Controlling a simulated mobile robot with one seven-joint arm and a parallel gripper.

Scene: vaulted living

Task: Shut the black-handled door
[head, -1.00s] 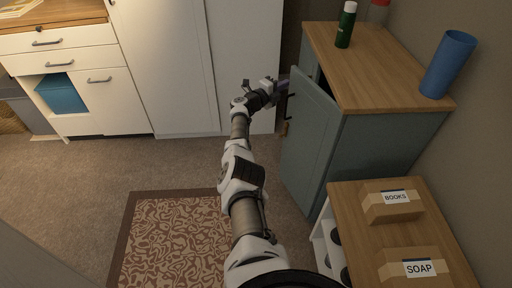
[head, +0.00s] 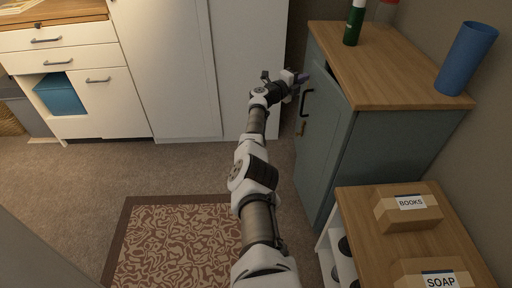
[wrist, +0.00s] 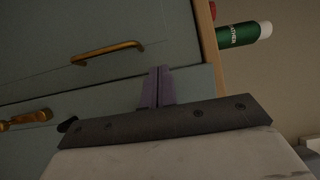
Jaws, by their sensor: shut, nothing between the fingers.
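The teal door (head: 322,150) with the black handle (head: 306,102) is on the front of the teal cabinet (head: 385,150) in the head view. It looks slightly ajar, with a narrow dark gap along its top. My gripper (head: 304,78) is at the door's far upper edge, beyond the black handle. In the wrist view, its purple fingers (wrist: 158,87) are shut together and empty, against or just in front of the teal front; contact is unclear. The black handle's end (wrist: 68,124) shows at lower left, mostly hidden.
A brass handle (wrist: 107,52) is on another teal front. A green bottle (head: 354,25) and blue cup (head: 466,58) stand on the cabinet. A low shelf (head: 350,210) with boxes stands nearer. White cabinets line the back. Floor left of my arm is clear, with a patterned rug (head: 180,240).

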